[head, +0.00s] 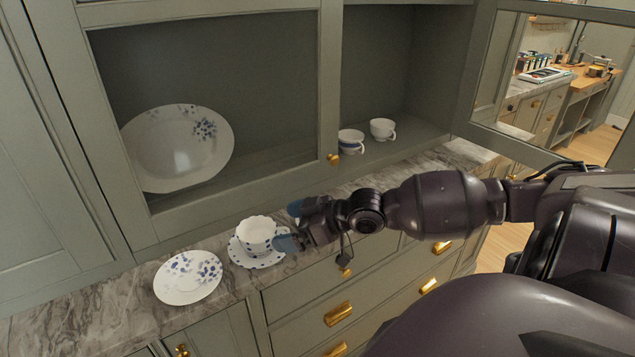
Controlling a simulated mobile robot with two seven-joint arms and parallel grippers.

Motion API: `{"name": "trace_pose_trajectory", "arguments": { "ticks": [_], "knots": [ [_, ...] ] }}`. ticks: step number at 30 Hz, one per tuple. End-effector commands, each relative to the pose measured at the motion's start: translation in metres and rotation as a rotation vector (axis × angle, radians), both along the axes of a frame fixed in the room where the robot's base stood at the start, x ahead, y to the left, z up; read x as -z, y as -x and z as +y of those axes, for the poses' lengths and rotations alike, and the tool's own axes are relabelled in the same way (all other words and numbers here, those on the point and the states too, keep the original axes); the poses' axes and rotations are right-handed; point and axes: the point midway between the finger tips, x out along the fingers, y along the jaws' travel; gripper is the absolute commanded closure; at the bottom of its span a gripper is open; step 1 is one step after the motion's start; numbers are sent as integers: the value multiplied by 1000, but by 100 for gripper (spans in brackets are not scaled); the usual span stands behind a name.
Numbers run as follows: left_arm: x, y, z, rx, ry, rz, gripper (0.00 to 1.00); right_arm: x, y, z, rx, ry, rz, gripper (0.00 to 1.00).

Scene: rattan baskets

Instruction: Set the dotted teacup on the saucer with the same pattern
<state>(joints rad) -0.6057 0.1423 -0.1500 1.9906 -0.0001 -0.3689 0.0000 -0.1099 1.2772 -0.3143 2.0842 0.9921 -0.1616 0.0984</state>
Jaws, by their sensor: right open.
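The dotted teacup (256,236), white with a scalloped rim, sits upright on the blue-dotted white saucer (240,259) on the marble counter. The saucer's rim shows around the cup's base. My right gripper (291,226) is just right of the cup, with its blue fingertips spread apart. One fingertip is at the cup's right side and overlaps it in the view; I cannot tell whether they touch. The cup's handle side is partly hidden by that fingertip. My left gripper is not in view.
A white plate with blue blotches (188,278) lies left of the saucer. A large floral plate (178,150) leans inside the cabinet. A blue-banded cup (350,141) and a plain-looking white cup (382,129) stand on the open right shelf. The glass door (487,60) is open at right.

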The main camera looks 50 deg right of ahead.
Motion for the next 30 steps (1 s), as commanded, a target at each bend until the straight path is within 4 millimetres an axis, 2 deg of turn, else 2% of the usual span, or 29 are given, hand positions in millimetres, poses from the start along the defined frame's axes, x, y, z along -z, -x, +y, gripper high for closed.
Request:
{"name": "trace_pose_trajectory", "arguments": {
  "ticks": [9, 20, 25, 30],
  "knots": [
    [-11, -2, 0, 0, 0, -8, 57, -17, 34, -20, -2, 3, 2, 0],
    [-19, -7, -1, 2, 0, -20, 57, -26, 52, -31, -1, 0, 0, 0],
    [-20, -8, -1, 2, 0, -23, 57, -13, 58, -30, 13, -6, -6, 0],
    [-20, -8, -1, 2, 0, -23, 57, 22, 70, -24, 56, -8, -20, 0]
  ]
}}
